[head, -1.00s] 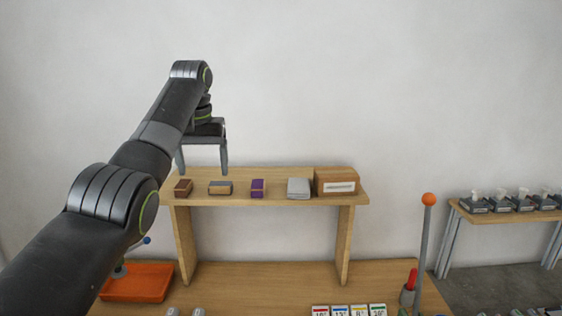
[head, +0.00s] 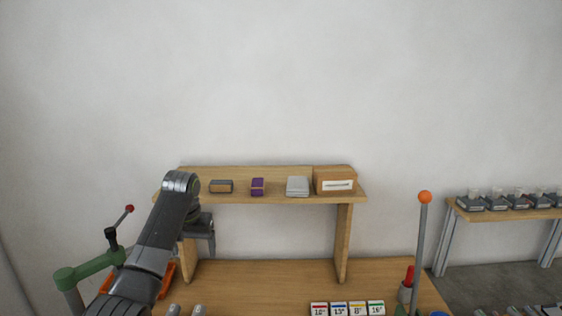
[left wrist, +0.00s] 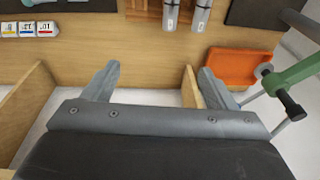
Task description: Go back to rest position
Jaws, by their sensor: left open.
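My left gripper (head: 208,248) hangs below and in front of the left part of the wooden shelf (head: 270,197). It is open, and it also shows in the left wrist view (left wrist: 156,76) with its two fingers wide apart and nothing between them. In the head view its fingers are partly hidden by my own arm. My right gripper is in neither view now.
A green fixture (head: 92,268) with a red-tipped lever stands left of my arm. An orange tray (left wrist: 238,67) lies near it. Small boxes, including a purple one (head: 257,187), line the shelf. A grey post with an orange ball (head: 425,197) rises at right.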

